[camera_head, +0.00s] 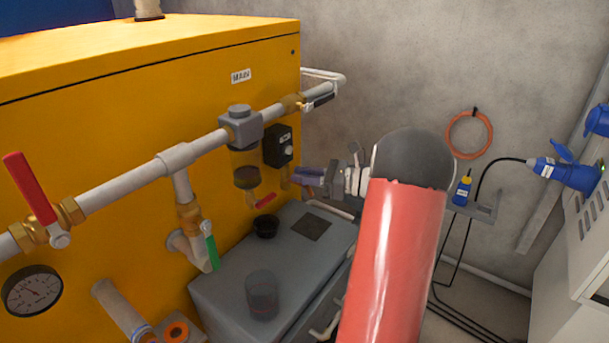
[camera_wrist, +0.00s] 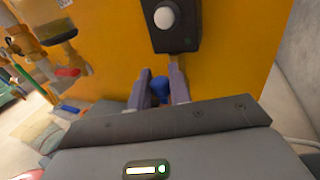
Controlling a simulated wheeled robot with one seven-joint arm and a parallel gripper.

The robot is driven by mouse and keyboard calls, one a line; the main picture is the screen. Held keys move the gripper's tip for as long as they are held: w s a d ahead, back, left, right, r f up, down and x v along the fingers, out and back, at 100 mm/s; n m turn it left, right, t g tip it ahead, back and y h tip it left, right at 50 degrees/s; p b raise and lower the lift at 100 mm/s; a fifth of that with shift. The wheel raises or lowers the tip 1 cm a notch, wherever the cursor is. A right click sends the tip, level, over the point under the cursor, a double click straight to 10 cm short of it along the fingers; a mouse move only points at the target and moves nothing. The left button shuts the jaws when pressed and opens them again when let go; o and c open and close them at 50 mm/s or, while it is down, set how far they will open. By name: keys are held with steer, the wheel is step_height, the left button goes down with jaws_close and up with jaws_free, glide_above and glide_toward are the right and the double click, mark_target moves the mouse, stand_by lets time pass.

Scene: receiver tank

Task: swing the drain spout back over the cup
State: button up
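The brass drain spout (camera_head: 285,181) shows below a black box (camera_head: 278,146) on the yellow cabinet. My gripper (camera_head: 297,178) reaches in from the right, its fingertips next to the spout. In the wrist view, its two fingers (camera_wrist: 162,90) stand apart below the black box (camera_wrist: 170,22), with a rounded blue thing (camera_wrist: 160,88) between them. I cannot tell whether the fingers press on it. A clear dark-tinted cup (camera_head: 262,297) stands nearer on the same box.
A filter bowl (camera_head: 245,168) with a small red lever (camera_head: 266,200) hangs left of the black box. White pipe (camera_head: 125,188) with a red handle (camera_head: 30,188) and a green handle (camera_head: 212,251) runs along the cabinet. A grey wall (camera_head: 400,80) stands behind.

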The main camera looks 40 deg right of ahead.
jaws_close()
steer(key=shift+s+a+m+t+h, duration=0.15)
steer(key=shift+a+m+t+h, duration=0.25)
steer(key=shift+m+t+h, duration=0.35)
steer(key=a+m+t+h+b, duration=0.1)
steer(key=m+h, duration=0.1)
steer(key=h, duration=0.1)
steer(key=a+m+t+h+b, duration=0.1)
steer(key=m+h, duration=0.1)
steer(key=h, duration=0.1)
steer(key=a+m+t+h+b, duration=0.1)
steer(key=m+h+b, duration=0.1)
steer(key=h, duration=0.1)
steer(key=shift+a, duration=0.1)
